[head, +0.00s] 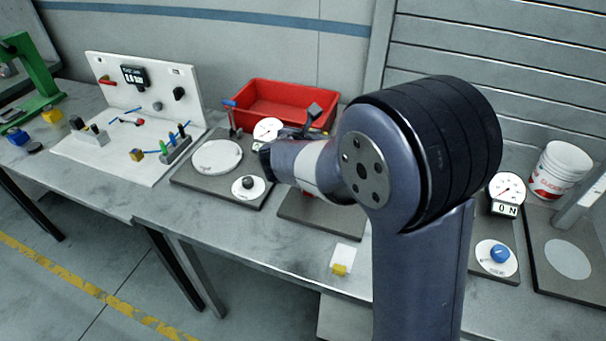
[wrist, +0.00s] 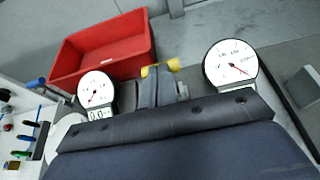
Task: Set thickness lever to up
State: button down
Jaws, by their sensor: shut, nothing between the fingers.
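I cannot tell for sure which part is the thickness lever. A thin lever with a blue handle (head: 229,103) stands at the back of a dark plate (head: 190,181), left of a round dial (head: 267,130). A blue handle (wrist: 35,83) also shows at the left of the wrist view. A grey post with a dark square head (head: 314,108) rises behind my arm. My gripper (head: 266,162) hangs over the right part of the dark plate, its fingers largely hidden in the head view.
A red bin (head: 258,96) stands behind the plate. A black knob (head: 248,183) is at its front. A white panel station (head: 145,90) is to the left. Another dial (head: 506,188) with a blue knob (head: 500,254) is to the right. My arm hides much of the middle.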

jog(key=shift+w+d+r, duration=0.2)
jog(key=shift+w, duration=0.4)
jog(key=shift+w+d+r, duration=0.25)
jog(key=shift+w, duration=0.35)
jog(key=shift+w+d+r, duration=0.2)
jog(key=shift+w, duration=0.4)
